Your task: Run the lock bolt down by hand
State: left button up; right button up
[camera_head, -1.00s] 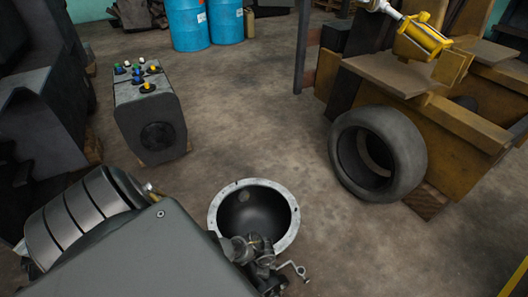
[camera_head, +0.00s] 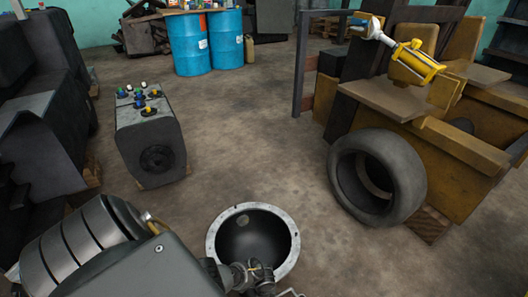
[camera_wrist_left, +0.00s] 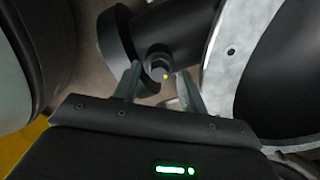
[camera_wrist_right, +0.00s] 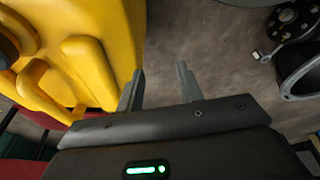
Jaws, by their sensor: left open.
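In the left wrist view a dark hex-headed bolt (camera_wrist_left: 159,67) with a small yellow spot sits on the side of a dark cylindrical fitting (camera_wrist_left: 175,30). My left gripper (camera_wrist_left: 158,82) is open, its fingers on either side of the bolt head in the picture; I cannot tell whether they touch it. A pale flanged housing (camera_wrist_left: 231,50) is right of the bolt; the same kind of round housing shows in the head view (camera_head: 220,238). My right gripper (camera_wrist_right: 158,78) is open and empty. Neither gripper is clearly visible in the head view.
A yellow body (camera_wrist_right: 100,60) is close left of my right gripper; a small crank (camera_wrist_right: 262,56) is at right. In the head view a grey control box (camera_head: 150,140), a tyre (camera_head: 377,180), blue drums (camera_head: 207,42) and a yellow forklift frame (camera_head: 455,143) surround open floor.

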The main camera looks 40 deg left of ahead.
pick_arm(q)
jog(key=shift+r+p, duration=3.85)
jog(key=shift+r, duration=0.1)
